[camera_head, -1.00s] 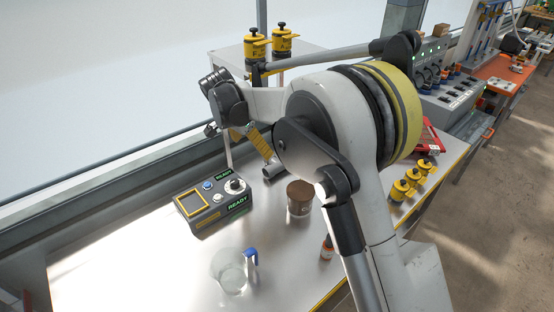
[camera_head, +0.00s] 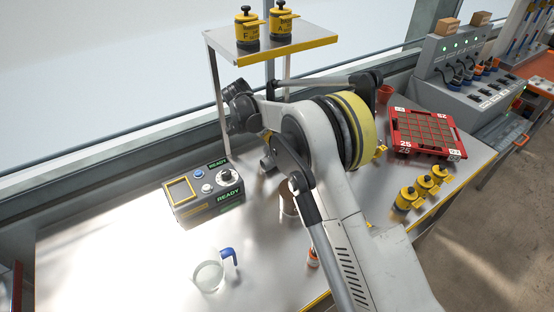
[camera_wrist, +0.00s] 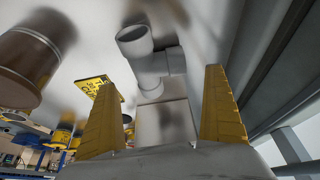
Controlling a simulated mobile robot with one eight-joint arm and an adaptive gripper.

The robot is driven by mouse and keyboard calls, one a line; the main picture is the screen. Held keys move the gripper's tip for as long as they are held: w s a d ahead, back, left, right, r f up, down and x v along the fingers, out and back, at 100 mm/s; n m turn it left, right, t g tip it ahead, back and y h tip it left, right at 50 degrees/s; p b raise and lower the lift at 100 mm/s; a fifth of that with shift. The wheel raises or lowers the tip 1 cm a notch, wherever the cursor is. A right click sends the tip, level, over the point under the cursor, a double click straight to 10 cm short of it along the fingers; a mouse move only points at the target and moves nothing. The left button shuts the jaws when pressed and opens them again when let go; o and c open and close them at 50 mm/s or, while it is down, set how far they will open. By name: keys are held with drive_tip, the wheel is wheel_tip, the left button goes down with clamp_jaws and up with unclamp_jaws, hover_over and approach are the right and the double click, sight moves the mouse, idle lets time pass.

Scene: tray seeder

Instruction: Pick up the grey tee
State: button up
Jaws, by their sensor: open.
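The grey tee (camera_wrist: 148,60) is a pipe fitting with a round open mouth. It lies on the bench between the two yellow fingers of my gripper (camera_wrist: 162,85) in the wrist view, beyond the palm. The fingers stand apart, one on each side, and I cannot tell whether either touches it. In the head view a small part of the tee (camera_head: 266,163) shows beside my arm, which hides most of my gripper there.
A brown pot (camera_wrist: 30,55) stands left of the fingers in the wrist view. In the head view, a control box (camera_head: 204,194), a clear jug (camera_head: 209,276) and yellow-capped canisters (camera_head: 407,198) stand on the bench. A raised shelf (camera_head: 272,44) and a red tray (camera_head: 425,132) are beyond.

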drive_tip(key=x, duration=0.1)
drive_tip(key=b+x, duration=0.1)
drive_tip(key=x, duration=0.1)
drive_tip(key=b+x, duration=0.1)
drive_tip(key=x, duration=0.1)
drive_tip(key=shift+s+a+f, duration=0.25)
drive_tip(key=shift+f, duration=0.15)
drive_tip(key=shift+r, duration=0.1)
drive_tip(key=c, duration=1.2)
